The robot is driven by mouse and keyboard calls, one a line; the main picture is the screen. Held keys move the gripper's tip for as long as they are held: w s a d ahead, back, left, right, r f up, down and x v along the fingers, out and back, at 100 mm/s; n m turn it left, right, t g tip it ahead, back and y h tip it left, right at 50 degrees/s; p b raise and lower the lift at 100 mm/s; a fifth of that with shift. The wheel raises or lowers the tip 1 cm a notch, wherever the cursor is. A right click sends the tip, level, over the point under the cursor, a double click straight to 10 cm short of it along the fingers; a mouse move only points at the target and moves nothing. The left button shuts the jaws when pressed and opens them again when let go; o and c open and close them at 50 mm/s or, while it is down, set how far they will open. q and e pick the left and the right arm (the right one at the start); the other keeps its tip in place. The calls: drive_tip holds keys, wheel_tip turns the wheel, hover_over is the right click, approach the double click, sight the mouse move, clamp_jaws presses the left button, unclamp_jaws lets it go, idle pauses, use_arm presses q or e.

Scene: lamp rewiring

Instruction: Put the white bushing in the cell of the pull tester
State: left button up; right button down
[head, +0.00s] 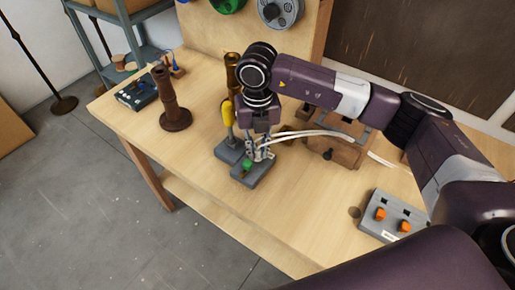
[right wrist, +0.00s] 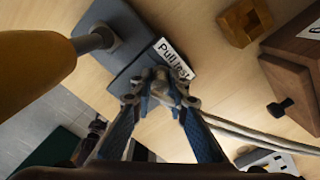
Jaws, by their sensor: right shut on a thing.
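The pull tester (head: 253,176) is a grey block on the bench, with a green spot on top and a grey post and yellow handle beside it. In the right wrist view its dark grey base (right wrist: 118,82) carries a white "Pull test" label. My right gripper (head: 258,153) points down over the tester. Its fingertips (right wrist: 161,88) are shut on a small pale piece, the white bushing (right wrist: 163,76), mostly hidden between them. The tester's cell is covered by the fingers, so I cannot tell whether the bushing is inside it. My left gripper is not in view.
Pale cords (head: 318,134) run from beside the gripper to the right, past a brown wooden block (head: 338,152). A turned wooden lamp stem (head: 167,98) stands at left. A grey box with orange switches (head: 392,216) is at right. The bench front is clear.

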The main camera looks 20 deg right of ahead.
drive_tip(key=shift+f, duration=0.25)
drive_tip(key=c, duration=1.8)
unclamp_jaws()
drive_tip(key=shift+r, duration=0.1)
